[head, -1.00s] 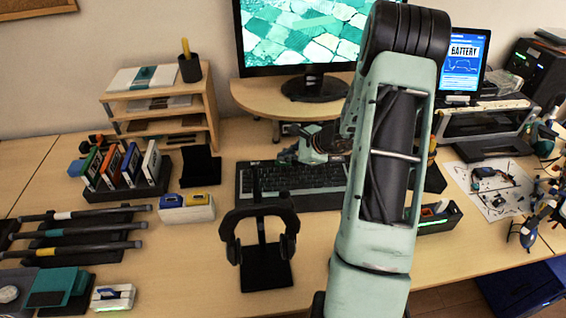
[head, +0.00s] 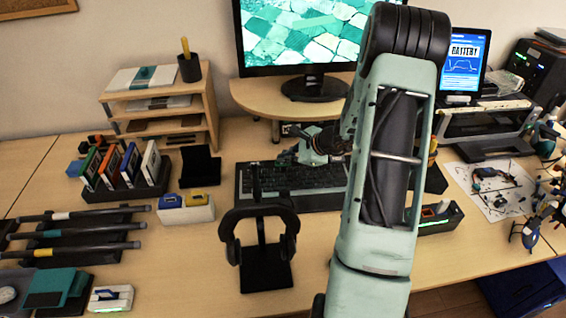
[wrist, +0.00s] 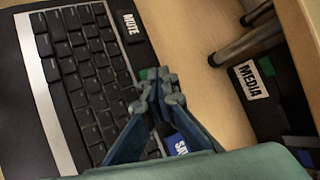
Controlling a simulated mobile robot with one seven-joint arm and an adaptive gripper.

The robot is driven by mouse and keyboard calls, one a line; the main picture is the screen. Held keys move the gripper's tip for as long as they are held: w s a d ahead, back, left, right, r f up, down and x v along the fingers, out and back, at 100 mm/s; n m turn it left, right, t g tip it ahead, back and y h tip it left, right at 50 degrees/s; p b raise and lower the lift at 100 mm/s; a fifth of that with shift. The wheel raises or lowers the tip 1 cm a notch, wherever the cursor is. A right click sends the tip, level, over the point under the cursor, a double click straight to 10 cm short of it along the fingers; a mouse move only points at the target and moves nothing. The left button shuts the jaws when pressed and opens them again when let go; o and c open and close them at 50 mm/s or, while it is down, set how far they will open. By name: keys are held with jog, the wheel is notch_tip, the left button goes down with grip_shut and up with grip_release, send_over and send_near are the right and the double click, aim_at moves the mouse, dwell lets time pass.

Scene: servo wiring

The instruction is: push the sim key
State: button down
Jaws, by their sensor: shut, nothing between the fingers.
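The black keyboard (head: 256,185) lies on the desk below the monitor; in the wrist view its keys (wrist: 95,85) fill the left side. Along its right edge are a black key labelled MUTE (wrist: 131,24), a green key (wrist: 144,74) and a blue key (wrist: 178,145) whose label is cut off by my gripper. I cannot read a SIM label; the green key is mostly hidden behind my fingertips. My gripper (wrist: 160,84) is shut and empty, its tips over or against the green key; contact cannot be told. In the head view my gripper (head: 288,158) is above the keyboard.
A headphone stand (head: 265,262) stands in front of the keyboard. The monitor stand (head: 314,88) is behind it. A dark box labelled MEDIA (wrist: 262,88) and metal legs (wrist: 250,42) lie to the right in the wrist view. Bare desk (wrist: 215,110) lies between.

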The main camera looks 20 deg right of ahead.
aim_at(285, 164)
jog(key=shift+r+p, duration=0.3)
jog(key=shift+r, duration=0.45)
jog(key=shift+r+p, duration=1.55)
jog(key=shift+r, duration=1)
